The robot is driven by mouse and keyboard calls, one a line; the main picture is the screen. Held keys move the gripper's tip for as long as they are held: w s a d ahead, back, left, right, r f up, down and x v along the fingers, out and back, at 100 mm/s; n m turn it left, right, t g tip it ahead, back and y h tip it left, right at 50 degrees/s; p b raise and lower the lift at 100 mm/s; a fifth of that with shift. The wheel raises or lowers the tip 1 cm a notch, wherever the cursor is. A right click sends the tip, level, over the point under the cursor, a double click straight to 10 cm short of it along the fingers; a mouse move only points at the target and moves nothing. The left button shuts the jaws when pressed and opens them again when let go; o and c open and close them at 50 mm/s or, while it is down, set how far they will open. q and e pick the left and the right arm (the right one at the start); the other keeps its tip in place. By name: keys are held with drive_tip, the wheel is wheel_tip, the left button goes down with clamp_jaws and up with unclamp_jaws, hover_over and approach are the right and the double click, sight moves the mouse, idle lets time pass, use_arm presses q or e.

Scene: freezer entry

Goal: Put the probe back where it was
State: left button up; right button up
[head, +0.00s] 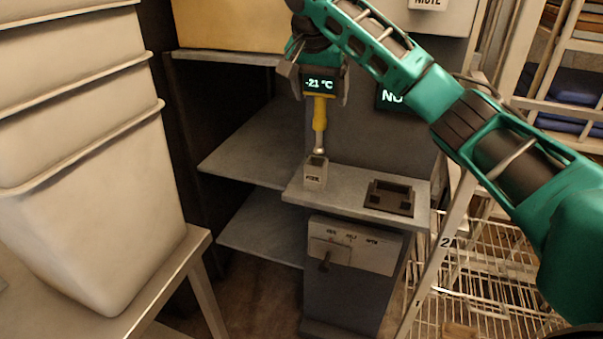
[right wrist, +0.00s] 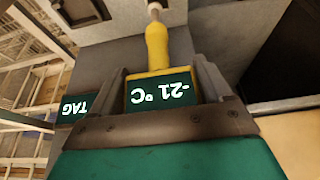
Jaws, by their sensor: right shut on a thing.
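The probe has a yellow handle (head: 320,113), a metal shaft and a dark display reading -21 °C. My right gripper (head: 320,92) is shut on its display head, one finger on each side. The probe hangs upright, shaft down. A small grey holder (head: 315,174) with an open top and a label stands on the shelf directly below. The shaft's lower end is at the holder's mouth; I cannot tell whether it is inside or just above. The right wrist view shows the held probe (right wrist: 158,50) with its display between the fingers. My left gripper is not in view.
The holder stands on a narrow grey shelf (head: 350,186), beside a dark tray-like block (head: 389,197). Below is a panel with a lever (head: 325,262). Stacked pale bins (head: 90,210) fill the left. Wire racks (head: 480,270) stand at right. A dark display (head: 390,97) is behind.

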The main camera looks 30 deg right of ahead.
sight(316, 129)
drive_tip(key=shift+w+f, duration=0.1)
drive_tip(key=shift+w, duration=0.35)
drive_tip(key=shift+w+f, duration=0.15)
drive_tip(key=shift+f, duration=0.15)
drive_tip(key=f, duration=0.5)
drive_tip(key=shift+s, duration=0.3)
drive_tip(key=shift+f, duration=2.05)
drive_tip(key=shift+f, duration=0.2)
drive_tip(key=o, duration=1.1)
drive_tip(key=shift+r, duration=0.15)
